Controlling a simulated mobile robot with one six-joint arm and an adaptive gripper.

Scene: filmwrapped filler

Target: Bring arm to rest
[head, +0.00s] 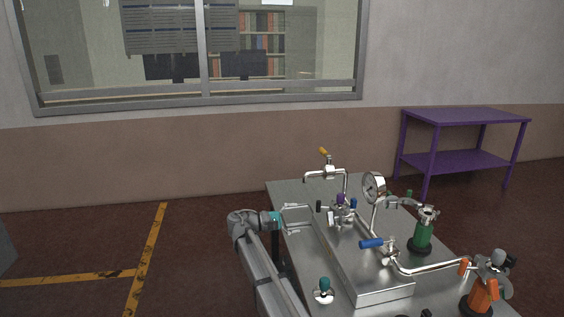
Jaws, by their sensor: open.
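My grey arm rises from the bottom middle of the head view and bends at a joint near the left edge of the metal bench (290,187). Beyond the joint is a teal-banded part, with my dark gripper (276,246) below it, pointing down beside the bench edge. The gripper is open; it is small here and partly hidden behind my arm, so its fingertips are not clear. I see nothing held in it.
The bench carries silver pipework, a round gauge (374,187), a blue-handled valve (372,243), a green cylinder (423,235), an orange one (482,296) and a teal-knobbed valve (324,290). A purple table (465,116) stands behind at right.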

